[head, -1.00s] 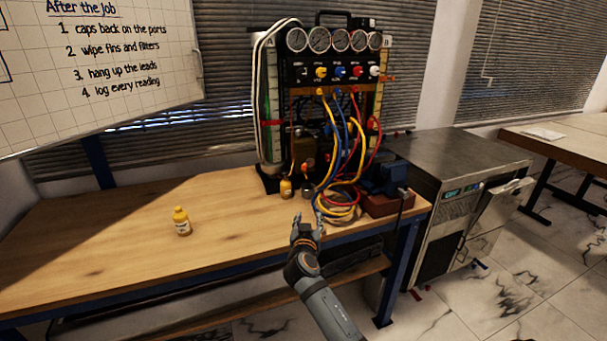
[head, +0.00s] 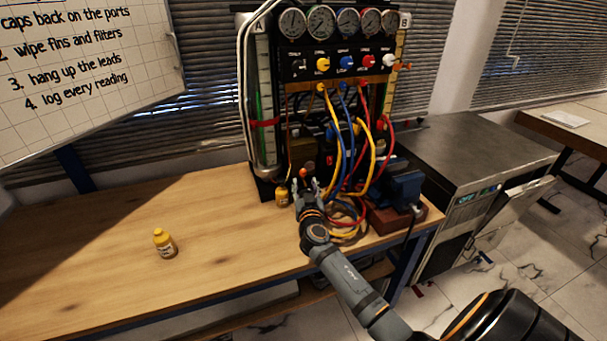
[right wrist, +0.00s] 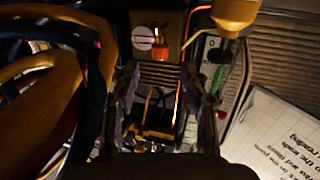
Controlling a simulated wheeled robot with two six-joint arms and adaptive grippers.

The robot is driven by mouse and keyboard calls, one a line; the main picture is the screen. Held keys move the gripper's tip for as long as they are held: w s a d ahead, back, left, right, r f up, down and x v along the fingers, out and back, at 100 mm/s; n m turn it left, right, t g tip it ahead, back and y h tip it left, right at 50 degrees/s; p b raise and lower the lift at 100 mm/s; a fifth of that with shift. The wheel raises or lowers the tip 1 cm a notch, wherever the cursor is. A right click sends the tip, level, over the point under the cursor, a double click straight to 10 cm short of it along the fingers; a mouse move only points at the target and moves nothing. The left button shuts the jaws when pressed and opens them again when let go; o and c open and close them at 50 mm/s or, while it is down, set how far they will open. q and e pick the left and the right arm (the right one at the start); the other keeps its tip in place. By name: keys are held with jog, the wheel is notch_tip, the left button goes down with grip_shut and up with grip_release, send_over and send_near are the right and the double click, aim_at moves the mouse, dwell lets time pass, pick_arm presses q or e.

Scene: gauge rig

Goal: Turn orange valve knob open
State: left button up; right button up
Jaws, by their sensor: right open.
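A small orange valve knob (head: 303,173) sits low on the front of the gauge rig, left of the hoses. In the right wrist view an orange knob (right wrist: 160,48) shows beyond the fingertips, beside a pale round disc. My right gripper (head: 308,185) is open just in front of and below the knob. In the right wrist view its open fingers (right wrist: 165,85) have nothing between them; they look apart from the knob. My left gripper is not in view.
Yellow, blue and red hoses (head: 350,150) hang close right of my right gripper. A blue vise (head: 402,185) is at right. The bench's left is clear.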

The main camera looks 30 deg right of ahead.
aim_at(303, 174)
jog(key=x, duration=0.5)
grip_shut()
